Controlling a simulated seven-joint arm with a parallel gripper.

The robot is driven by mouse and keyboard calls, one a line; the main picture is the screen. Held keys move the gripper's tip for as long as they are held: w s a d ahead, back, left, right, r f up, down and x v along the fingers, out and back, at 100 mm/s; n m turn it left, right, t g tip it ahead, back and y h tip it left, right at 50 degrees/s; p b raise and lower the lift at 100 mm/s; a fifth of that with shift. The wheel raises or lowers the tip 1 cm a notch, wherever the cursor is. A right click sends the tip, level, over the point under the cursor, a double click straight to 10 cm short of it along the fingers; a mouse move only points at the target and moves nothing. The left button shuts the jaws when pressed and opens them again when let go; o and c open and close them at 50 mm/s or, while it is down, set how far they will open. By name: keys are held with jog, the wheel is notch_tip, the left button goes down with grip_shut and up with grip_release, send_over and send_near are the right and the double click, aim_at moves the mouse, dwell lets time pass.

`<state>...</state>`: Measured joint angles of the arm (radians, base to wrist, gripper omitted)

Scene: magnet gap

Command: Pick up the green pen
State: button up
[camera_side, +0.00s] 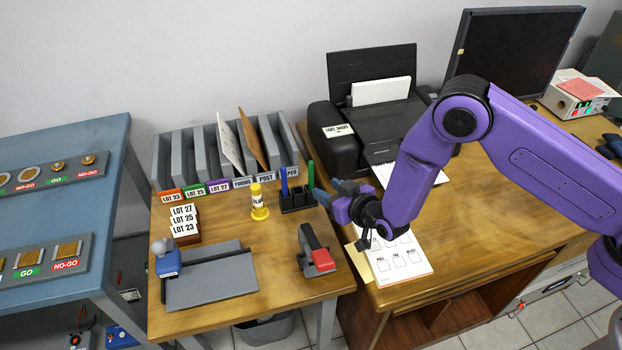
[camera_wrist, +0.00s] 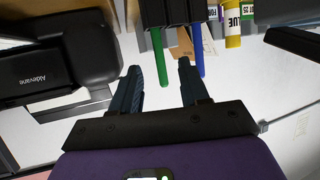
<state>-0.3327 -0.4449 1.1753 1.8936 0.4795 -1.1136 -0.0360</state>
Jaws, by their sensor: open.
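The green pen (camera_side: 310,174) stands upright at the right end of a black pen holder (camera_side: 298,201) on the wooden desk. A blue pen (camera_side: 284,182) stands at the holder's left end. My gripper (camera_side: 326,191) is open and empty, just right of the holder with its fingers pointing towards it. In the wrist view, which is upside down, the green pen (camera_wrist: 160,52) shows between the fingertips of my gripper (camera_wrist: 159,68). Contact with either finger cannot be told. The blue pen (camera_wrist: 197,54) shows beside the right finger. The pens' lower ends are hidden in the holder.
A yellow glue bottle (camera_side: 259,203) stands left of the holder. Grey file slots (camera_side: 180,155) with folders stand behind. A black printer (camera_side: 375,125) is behind my gripper.

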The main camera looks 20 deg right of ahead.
aim_at(311, 182)
jog(key=shift+x, duration=5.4)
jog(key=shift+d, duration=0.15)
grip_shut()
